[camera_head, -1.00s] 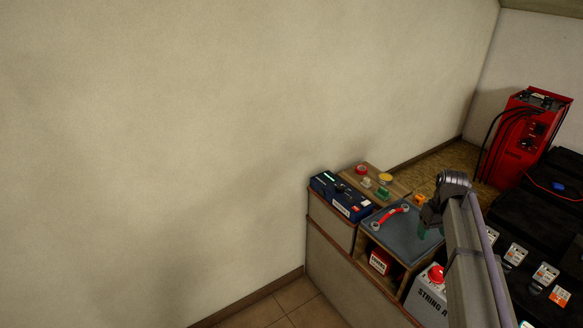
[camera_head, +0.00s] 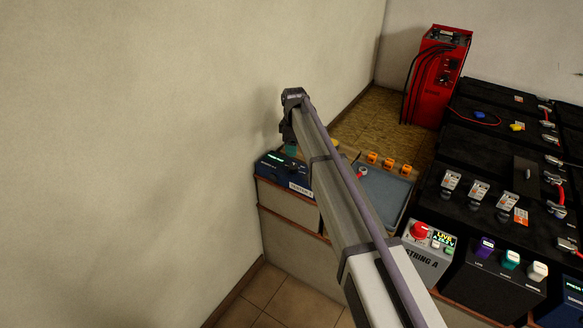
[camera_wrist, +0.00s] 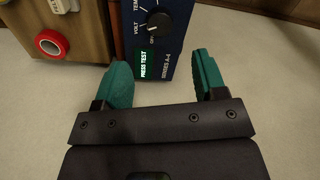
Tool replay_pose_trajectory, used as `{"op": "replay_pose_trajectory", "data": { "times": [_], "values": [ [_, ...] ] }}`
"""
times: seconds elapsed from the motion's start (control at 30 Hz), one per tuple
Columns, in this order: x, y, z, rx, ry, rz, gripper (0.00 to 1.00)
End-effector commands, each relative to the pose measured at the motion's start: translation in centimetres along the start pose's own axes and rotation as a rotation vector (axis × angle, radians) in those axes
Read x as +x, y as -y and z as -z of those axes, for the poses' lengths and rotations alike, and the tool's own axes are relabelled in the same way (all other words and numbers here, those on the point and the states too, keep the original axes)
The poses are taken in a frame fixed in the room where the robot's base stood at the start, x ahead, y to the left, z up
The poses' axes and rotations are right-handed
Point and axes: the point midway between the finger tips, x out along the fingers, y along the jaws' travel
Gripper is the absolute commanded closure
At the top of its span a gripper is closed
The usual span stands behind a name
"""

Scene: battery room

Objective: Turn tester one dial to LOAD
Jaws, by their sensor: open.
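The dark blue tester (camera_head: 278,168) stands on the left end of the cabinet by the wall, partly behind my arm in the head view. In the wrist view its face (camera_wrist: 172,58) shows a black round dial (camera_wrist: 158,21) with VOLT and TEMP marks to its left and a green PRESS TEST panel below. The dial's pointer seems to face down-left, near a mark too small to read surely; no LOAD mark is visible. My gripper (camera_wrist: 162,78) is open and empty, its teal fingers apart, short of the dial. Its fingertips are hard to make out in the head view (camera_head: 290,149).
A blue-grey mat (camera_head: 385,192), orange pieces (camera_head: 388,163) and the STRING A box (camera_head: 428,257) lie right of my arm. Black battery racks fill the right.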

Motion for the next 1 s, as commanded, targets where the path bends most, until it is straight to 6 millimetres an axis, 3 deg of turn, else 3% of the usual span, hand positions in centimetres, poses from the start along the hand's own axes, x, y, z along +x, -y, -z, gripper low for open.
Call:
{"op": "replay_pose_trajectory", "data": {
  "times": [0.03,0.2,0.4,0.73,1.0],
  "values": [
    [1.8,0.0,0.0,0.001,0.0,0.0,0.35],
    [6.0,0.0,0.0,0.001,0.0,0.0,0.35],
    [9.5,0.0,0.0,0.002,0.0,0.0,0.35],
    [9.5,0.0,0.0,0.002,0.0,0.0,0.36],
    [9.5,0.0,0.0,0.002,0.0,0.0,0.62]
  ]
}}
